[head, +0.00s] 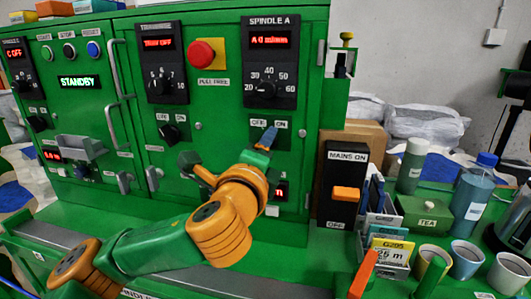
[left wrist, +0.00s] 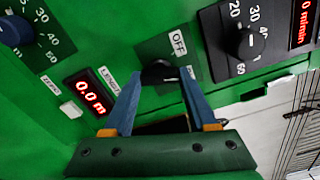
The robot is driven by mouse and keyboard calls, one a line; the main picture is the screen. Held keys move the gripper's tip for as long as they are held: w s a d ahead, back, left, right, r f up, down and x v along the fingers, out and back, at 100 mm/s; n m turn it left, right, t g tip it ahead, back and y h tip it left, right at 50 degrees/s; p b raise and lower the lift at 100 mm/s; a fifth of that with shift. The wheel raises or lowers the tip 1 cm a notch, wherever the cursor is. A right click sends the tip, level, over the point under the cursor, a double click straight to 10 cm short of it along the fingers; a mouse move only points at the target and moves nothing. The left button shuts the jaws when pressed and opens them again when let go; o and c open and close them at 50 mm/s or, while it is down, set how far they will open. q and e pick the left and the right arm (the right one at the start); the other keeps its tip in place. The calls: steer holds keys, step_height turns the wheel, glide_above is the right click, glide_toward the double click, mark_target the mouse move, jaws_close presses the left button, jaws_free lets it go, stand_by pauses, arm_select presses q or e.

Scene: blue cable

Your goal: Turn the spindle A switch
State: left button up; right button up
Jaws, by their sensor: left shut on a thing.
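The spindle A panel (head: 270,55) is on the green cabinet, with a red display and a black dial (head: 266,89); the dial also shows in the left wrist view (left wrist: 250,43). Below it is the spindle A switch, a black knob (left wrist: 158,73) beside an OFF label. My left gripper (head: 268,137) is at this switch, its blue fingers (left wrist: 161,76) shut on the knob's two sides. In the head view the fingers and hand hide most of the knob, so its exact angle is unclear.
A red stop button (head: 202,53) and another switch (head: 171,132) are left of the panel. A mains box (head: 342,182) with an orange lever stands right of the cabinet. Bottles, a tea tin (head: 424,213) and cups crowd the right. A LENGTH display (left wrist: 88,97) is beside the gripper.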

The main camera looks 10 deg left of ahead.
arm_select(q)
steer(key=n+b, duration=0.2)
steer(key=n, duration=0.7)
steer(key=shift+b, duration=0.3)
steer(key=shift+n, duration=0.3)
steer(key=o, duration=1.4)
steer(key=shift+c, duration=0.2)
steer(key=s+b, duration=0.2)
steer(key=s, duration=0.5)
